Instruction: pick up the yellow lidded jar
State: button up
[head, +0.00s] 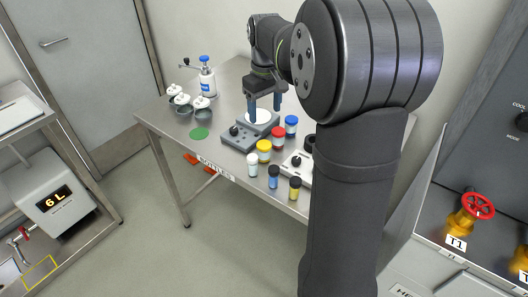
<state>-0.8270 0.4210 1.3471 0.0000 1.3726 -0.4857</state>
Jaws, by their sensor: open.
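The yellow lidded jar (264,151) stands upright on the steel table, at the near end of a diagonal row with a red lidded jar (278,138) and a blue lidded jar (291,125). My gripper (264,106) is open, fingers pointing down, above and behind the yellow jar, over a white round plate (258,117) on a grey device. Nothing shows between the fingers. A narrower vial with yellow on it (295,189) stands nearer the front edge.
A white vial (252,164) and a blue vial (273,177) stand just in front of the yellow jar. The grey device (238,137) is to its left, a white device (295,163) to its right. A green disc (199,133), dark cups and a white bottle (208,80) are at left.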

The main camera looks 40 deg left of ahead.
aim_at(264, 144)
notch_tip(264, 144, down, 11)
jog(key=shift+f, duration=0.1)
jog(key=f, duration=0.5)
jog(key=shift+a, duration=0.2)
jog(key=shift+c, duration=0.2)
jog(key=shift+r, duration=0.1)
jog(key=c, duration=1.1)
